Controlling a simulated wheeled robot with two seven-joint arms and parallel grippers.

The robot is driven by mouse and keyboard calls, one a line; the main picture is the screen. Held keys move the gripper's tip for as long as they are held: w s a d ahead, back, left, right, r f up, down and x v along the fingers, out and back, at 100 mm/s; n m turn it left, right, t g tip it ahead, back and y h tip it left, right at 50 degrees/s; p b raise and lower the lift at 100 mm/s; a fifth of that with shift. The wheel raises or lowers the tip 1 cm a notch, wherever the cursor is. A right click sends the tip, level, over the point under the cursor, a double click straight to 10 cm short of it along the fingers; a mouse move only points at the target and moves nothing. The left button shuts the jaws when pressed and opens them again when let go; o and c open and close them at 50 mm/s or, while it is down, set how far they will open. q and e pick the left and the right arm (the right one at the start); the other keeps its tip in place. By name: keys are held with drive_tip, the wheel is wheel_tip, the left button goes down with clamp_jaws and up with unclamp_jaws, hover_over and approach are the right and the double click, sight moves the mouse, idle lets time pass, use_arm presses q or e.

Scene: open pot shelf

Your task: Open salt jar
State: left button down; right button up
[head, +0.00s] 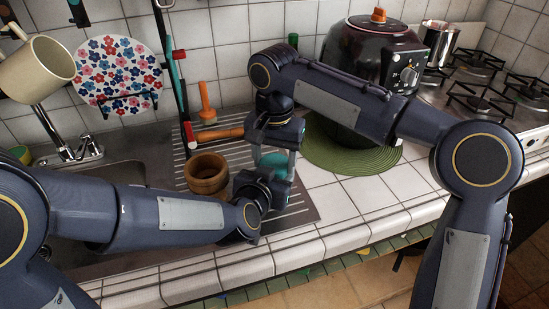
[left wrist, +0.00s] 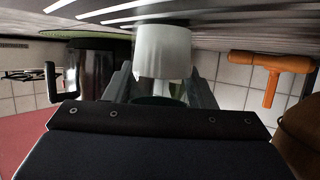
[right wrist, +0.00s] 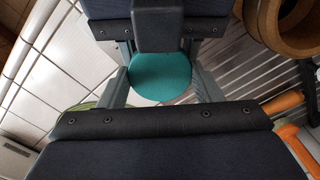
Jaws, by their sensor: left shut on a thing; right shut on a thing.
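The salt jar has a pale body, seen in the left wrist view (left wrist: 163,52), and a round teal lid (right wrist: 160,76). The lid also shows in the head view (head: 274,162) between my two grippers, over the metal drainboard. My left gripper (head: 268,182) is low at the jar and shut on its body. My right gripper (head: 281,148) comes from above and is shut on the lid, with its fingers on either side. The grippers hide most of the jar in the head view, so I cannot tell whether lid and body are apart.
A wooden bowl (head: 206,182) stands left of the jar, with orange-handled utensils (head: 218,133) behind it. A dark cooker (head: 365,65) stands on a green round mat (head: 330,160) at right. The sink (head: 110,172) is left. White tiles (head: 325,205) in front right are clear.

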drive_tip(key=shift+n, duration=0.7)
drive_tip(key=o, duration=1.1)
wheel_tip(320, 180, up, 4)
drive_tip(key=shift+r, duration=0.25)
drive_tip(key=shift+c, duration=0.3)
wheel_tip(320, 180, up, 3)
drive_tip(key=m, duration=0.3)
drive_tip(key=shift+r, duration=0.1)
drive_tip(key=shift+c, duration=0.2)
drive_tip(key=shift+f, duration=3.9)
